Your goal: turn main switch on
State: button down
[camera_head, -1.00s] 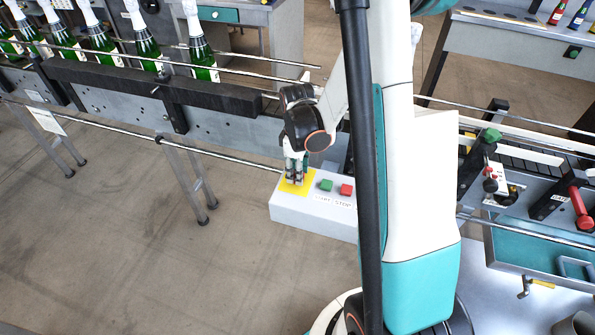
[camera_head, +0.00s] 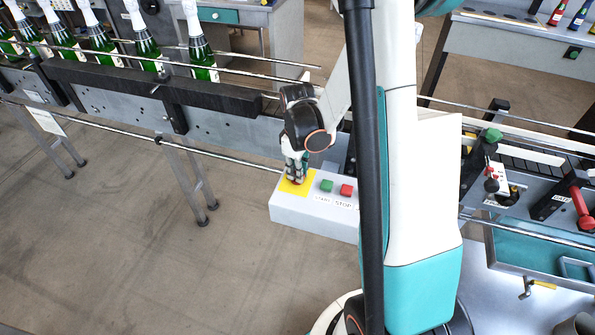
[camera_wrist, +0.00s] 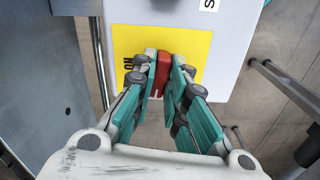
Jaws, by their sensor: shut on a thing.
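The main switch is a red knob (camera_wrist: 162,73) on a yellow plate, seen between my fingers in the wrist view. The yellow plate (camera_wrist: 200,45) also shows in the head view (camera_head: 289,187), at the left end of the control box (camera_head: 300,210). My gripper (camera_wrist: 163,62) is shut on the red knob, with a finger on each side. In the head view my gripper (camera_head: 296,172) points down onto the yellow plate and hides the knob. Part of the lettering beside the knob is covered by a finger.
A green START button (camera_head: 326,186) and a red STOP button (camera_head: 346,190) sit just right of the plate. The conveyor (camera_head: 220,125) with a guide rail runs behind the box. Several bottles (camera_head: 147,45) stand at the back left. Floor in front is clear.

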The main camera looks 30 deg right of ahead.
jog(key=m+b, duration=0.1)
jog(key=m, duration=0.3)
jog(key=shift+m, duration=0.3)
jog(key=m+b, duration=0.1)
jog(key=m, duration=0.2)
jog(key=shift+m, duration=0.3)
jog(key=m, duration=0.4)
jog(key=shift+b, duration=0.3)
jog(key=shift+m, duration=1.9)
jog(key=c, duration=1.6)
grip_release()
